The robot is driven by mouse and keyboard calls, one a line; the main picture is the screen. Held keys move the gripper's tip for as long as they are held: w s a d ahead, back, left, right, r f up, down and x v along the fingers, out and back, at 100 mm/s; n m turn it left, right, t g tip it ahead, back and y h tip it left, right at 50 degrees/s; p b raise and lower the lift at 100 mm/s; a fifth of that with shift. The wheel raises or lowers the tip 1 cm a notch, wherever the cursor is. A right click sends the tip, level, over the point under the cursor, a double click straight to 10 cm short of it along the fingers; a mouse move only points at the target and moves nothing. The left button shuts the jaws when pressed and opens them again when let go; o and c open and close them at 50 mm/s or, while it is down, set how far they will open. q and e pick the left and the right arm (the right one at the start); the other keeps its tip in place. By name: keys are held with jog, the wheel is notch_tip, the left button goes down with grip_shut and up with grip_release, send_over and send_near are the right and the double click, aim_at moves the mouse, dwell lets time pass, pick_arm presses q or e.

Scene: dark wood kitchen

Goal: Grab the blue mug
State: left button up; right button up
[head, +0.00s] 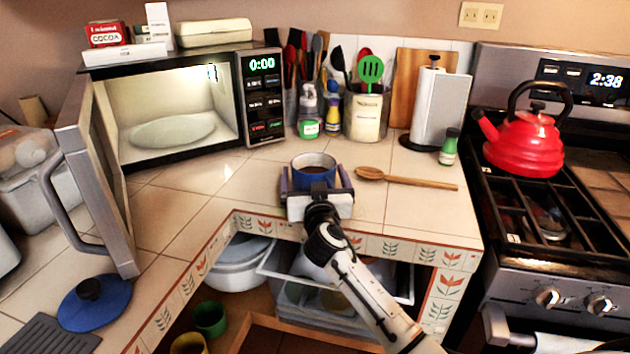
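The blue mug (314,170) stands upright on the tiled counter, in front of the microwave's right side, with something dark inside. My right gripper (315,179) reaches in from the front at counter height. Its two fingers are spread about as wide as its palm, one on each side of the mug. I cannot make out firm contact between the fingers and the mug. The mug's lower front and any handle are hidden by the gripper. My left gripper is not in view.
A wooden spoon (408,179) lies just right of the mug. The open microwave door (97,170) juts out at left. A red kettle (523,144) sits on the stove.

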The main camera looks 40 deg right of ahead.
jog(key=c, duration=1.1)
jog(key=shift+r, duration=0.25)
